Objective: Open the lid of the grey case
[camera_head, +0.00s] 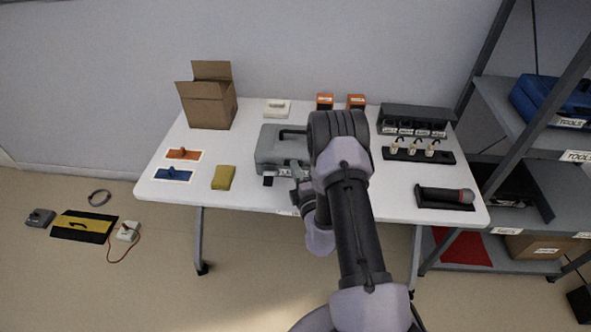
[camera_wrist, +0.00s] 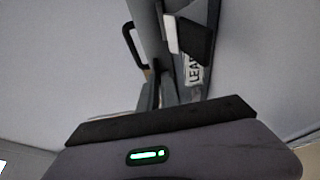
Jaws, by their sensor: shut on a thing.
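The grey case (camera_head: 268,146) lies on the white table, its lid down as far as I can see, with a dark handle on top. A black and white latch (camera_head: 268,181) shows at its front left. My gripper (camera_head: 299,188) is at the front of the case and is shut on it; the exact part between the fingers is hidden. My arm covers the right side of the case. In the wrist view the case (camera_wrist: 147,30) appears turned on its side, with the handle (camera_wrist: 131,45), a black and white latch (camera_wrist: 190,38) and a partly readable label.
The table (camera_head: 240,200) also holds an open cardboard box (camera_head: 208,105), a yellow block (camera_head: 223,177), two orange boxes (camera_head: 325,102), a black rack (camera_head: 418,154) and a dark cylinder (camera_head: 445,196). Shelves (camera_head: 530,150) stand at the right. The table's front left is partly clear.

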